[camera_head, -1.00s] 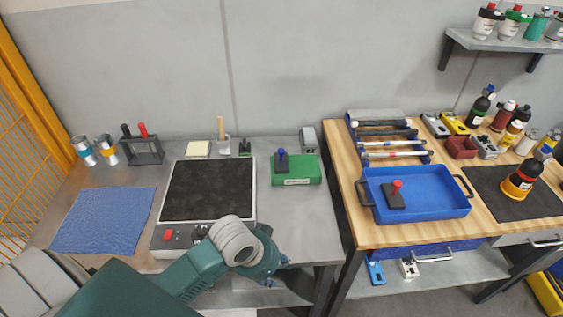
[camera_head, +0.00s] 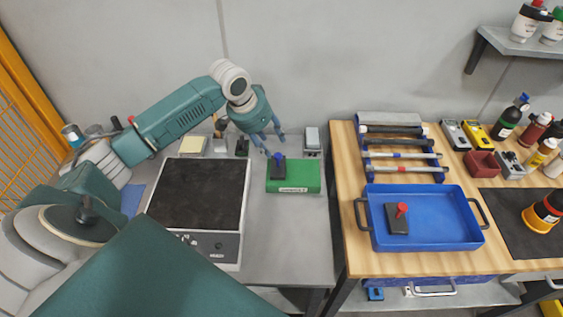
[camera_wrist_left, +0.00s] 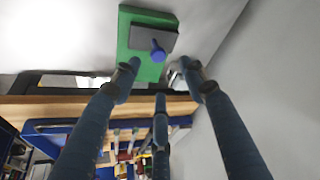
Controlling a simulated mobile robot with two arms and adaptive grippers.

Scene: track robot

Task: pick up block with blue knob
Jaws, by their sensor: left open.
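The block with the blue knob is a dark grey block (camera_head: 279,171) with a blue knob (camera_head: 277,157) on top. It sits on a green case (camera_head: 305,178) on the grey table. In the left wrist view the block (camera_wrist_left: 146,38) and its blue knob (camera_wrist_left: 158,52) show near the top, on the green case (camera_wrist_left: 149,70). My left gripper (camera_head: 270,148) is open and empty, above and just behind the block, apart from it. Its three fingers are spread in the left wrist view (camera_wrist_left: 160,80). My right gripper is not in view.
A black-topped device (camera_head: 200,193) stands left of the green case. A blue tray (camera_head: 440,243) with a red-knobbed block (camera_head: 397,219) lies on the wooden bench to the right. A small grey item (camera_head: 312,139) stands behind the case. The table in front of the case is clear.

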